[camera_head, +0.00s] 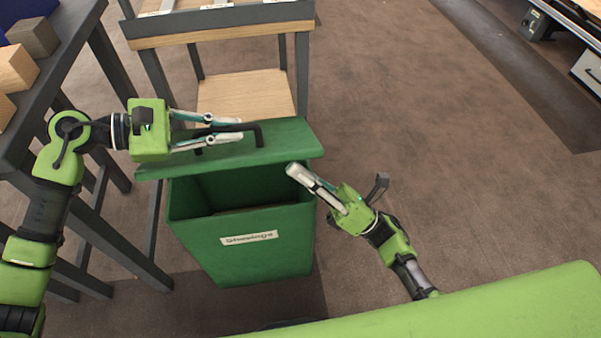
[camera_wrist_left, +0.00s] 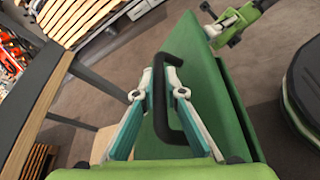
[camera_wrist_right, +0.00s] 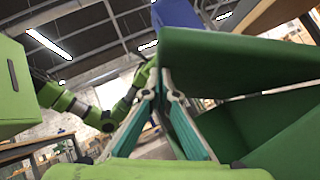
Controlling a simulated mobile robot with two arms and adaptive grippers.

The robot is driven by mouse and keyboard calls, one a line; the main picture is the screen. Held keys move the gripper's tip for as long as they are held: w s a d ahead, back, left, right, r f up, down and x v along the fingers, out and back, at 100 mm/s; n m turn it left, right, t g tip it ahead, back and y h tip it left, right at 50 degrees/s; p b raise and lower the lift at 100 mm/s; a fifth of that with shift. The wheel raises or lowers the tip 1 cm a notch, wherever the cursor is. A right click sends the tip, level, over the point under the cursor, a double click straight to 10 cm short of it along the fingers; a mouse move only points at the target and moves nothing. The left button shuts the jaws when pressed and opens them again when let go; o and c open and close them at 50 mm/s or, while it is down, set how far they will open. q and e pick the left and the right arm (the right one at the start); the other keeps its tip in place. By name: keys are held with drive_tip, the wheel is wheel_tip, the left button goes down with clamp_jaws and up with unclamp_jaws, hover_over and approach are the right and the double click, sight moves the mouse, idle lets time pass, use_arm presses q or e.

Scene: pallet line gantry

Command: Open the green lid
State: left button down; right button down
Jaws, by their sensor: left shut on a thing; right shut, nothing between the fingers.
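The green lid (camera_head: 285,143) sits raised at the back of the green bin (camera_head: 205,238), with the bin's dark inside showing in front of it. A black bar handle (camera_head: 258,132) is on top of the lid. My left gripper (camera_head: 241,130) is shut on this handle; the handle also shows between its fingers in the left wrist view (camera_wrist_left: 188,125). My right gripper (camera_head: 291,169) is shut and empty by the bin's right rim, close to the lid's front right corner. In the right wrist view the lid's edge (camera_wrist_right: 225,65) is just beyond its fingertips.
A wooden-topped stand (camera_head: 225,36) is behind the bin, with a lower wooden shelf (camera_head: 245,93). A dark table (camera_head: 62,68) with wooden blocks (camera_head: 33,36) is at the left. The floor (camera_head: 430,130) to the right is clear.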

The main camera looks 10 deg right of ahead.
use_arm(q)
drive_tip(key=shift+f, duration=0.1)
use_arm(e)
drive_tip(key=shift+w+d+r, duration=0.1)
drive_tip(key=shift+w+r, duration=0.15)
drive_tip(key=shift+r, duration=0.3)
use_arm(q)
drive_tip(key=shift+s+f, duration=0.1)
drive_tip(key=c, duration=2.1)
unclamp_jaws()
drive_tip(key=shift+s+f, duration=0.1)
drive_tip(key=shift+f, duration=0.05)
use_arm(e)
drive_tip(key=shift+r, duration=0.2)
